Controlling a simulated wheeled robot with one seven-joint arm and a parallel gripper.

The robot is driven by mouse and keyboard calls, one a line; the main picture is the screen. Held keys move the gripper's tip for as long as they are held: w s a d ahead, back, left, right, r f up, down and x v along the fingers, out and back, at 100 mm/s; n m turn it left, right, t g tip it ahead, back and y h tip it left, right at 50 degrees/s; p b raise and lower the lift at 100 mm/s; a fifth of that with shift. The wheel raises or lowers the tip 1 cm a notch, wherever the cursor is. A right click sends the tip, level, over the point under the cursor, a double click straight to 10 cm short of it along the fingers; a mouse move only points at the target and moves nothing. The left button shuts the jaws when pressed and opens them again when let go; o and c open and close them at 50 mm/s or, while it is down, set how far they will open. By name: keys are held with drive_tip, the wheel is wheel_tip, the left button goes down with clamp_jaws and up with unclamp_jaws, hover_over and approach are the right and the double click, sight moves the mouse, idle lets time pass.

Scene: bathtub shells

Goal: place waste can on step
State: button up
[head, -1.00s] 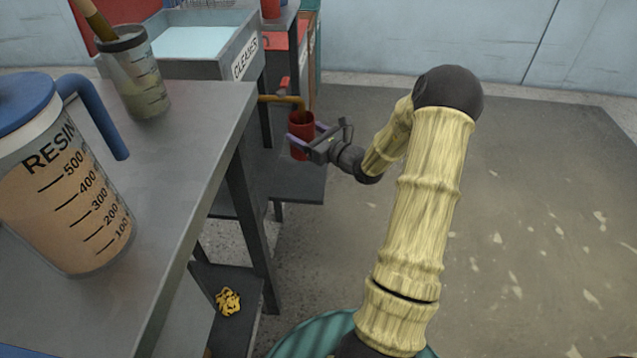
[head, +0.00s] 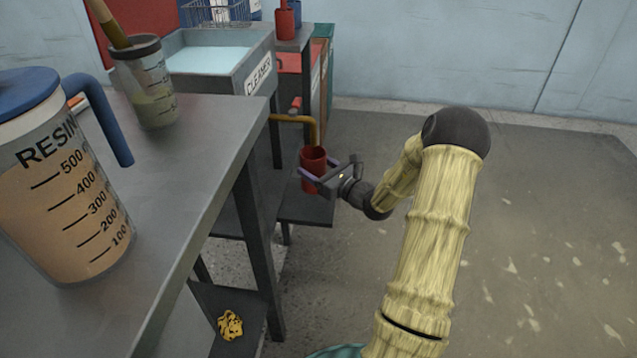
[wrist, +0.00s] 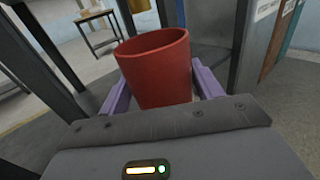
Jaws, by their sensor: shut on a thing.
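The waste can is a red, open-topped can (head: 313,168). It stands upright over or on the dark step (head: 305,210), a low shelf beside the sink frame; I cannot tell whether its base touches it. My gripper (head: 322,178) is shut on the can, with its purple fingers on either side. In the wrist view the red can (wrist: 158,68) fills the middle, upright and seemingly empty, between the two purple fingers (wrist: 160,88). The can's base is hidden there by the gripper body.
A grey workbench (head: 200,150) with a resin jug (head: 60,195) and a beaker (head: 145,85) stands at left. A yellow crumpled rag (head: 230,325) lies low. Floor at right is clear.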

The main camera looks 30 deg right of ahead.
wheel_tip(320, 180, down, 5)
drive_tip(key=b, duration=0.3)
drive_tip(key=o, duration=1.1)
drive_tip(key=shift+c, duration=0.2)
